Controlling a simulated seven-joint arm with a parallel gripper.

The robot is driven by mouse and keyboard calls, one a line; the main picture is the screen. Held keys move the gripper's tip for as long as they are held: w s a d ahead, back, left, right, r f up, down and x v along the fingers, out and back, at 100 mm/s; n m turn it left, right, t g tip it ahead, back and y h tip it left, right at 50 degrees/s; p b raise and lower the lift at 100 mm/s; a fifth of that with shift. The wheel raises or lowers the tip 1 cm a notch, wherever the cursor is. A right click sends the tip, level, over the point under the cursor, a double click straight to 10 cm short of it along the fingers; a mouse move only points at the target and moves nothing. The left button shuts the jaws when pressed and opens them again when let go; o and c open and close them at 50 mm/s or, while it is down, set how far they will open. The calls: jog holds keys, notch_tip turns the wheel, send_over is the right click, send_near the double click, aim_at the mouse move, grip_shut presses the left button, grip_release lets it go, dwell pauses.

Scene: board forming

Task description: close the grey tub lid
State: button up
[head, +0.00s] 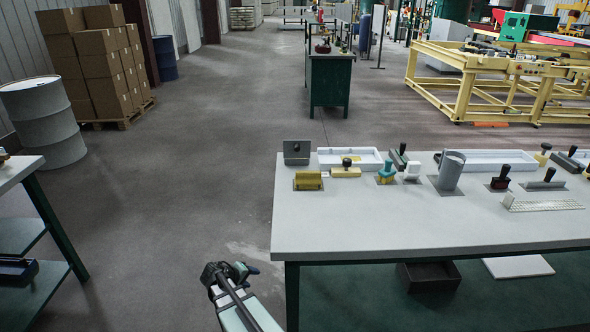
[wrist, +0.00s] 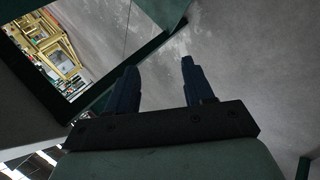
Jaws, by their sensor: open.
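A dark grey square panel with a small round knob (head: 296,152) stands upright at the back left of the table, behind a yellow block; it may be the raised tub lid, but I cannot tell for sure. A tall grey cylinder (head: 451,172) stands farther right on a dark pad. My gripper (head: 232,272) is off the table's front left corner, over the floor, well apart from both. In the wrist view my gripper (wrist: 158,68) shows two dark fingers spread apart with nothing between them.
The light grey table (head: 400,220) has a clear front strip. White trays (head: 350,157), stamp-like tools (head: 387,172) and a white ridged strip (head: 545,204) fill its back. A dark box (head: 428,275) is under the table. Another table (head: 15,170) stands at left, with open floor between.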

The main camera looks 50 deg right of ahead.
jog(key=w+d+r+t+h, duration=0.1)
jog(key=w+d+r, duration=0.25)
jog(key=r, duration=0.25)
jog(key=w+d+r+h, duration=0.2)
jog(key=d+r, duration=0.2)
jog(key=r, duration=0.2)
jog(key=w+d+r+t+h, duration=0.1)
jog(key=w+d+r, duration=0.1)
jog(key=d+r, duration=0.3)
jog(key=t+h, duration=0.1)
jog(key=h, duration=0.4)
send_near(296, 150)
jog(key=v, duration=0.4)
jog(key=shift+a+f, duration=0.1)
jog(key=shift+a, duration=0.2)
jog(key=x, duration=1.4)
jog(key=shift+r, duration=0.2)
jog(key=shift+c, duration=0.3)
grip_shut()
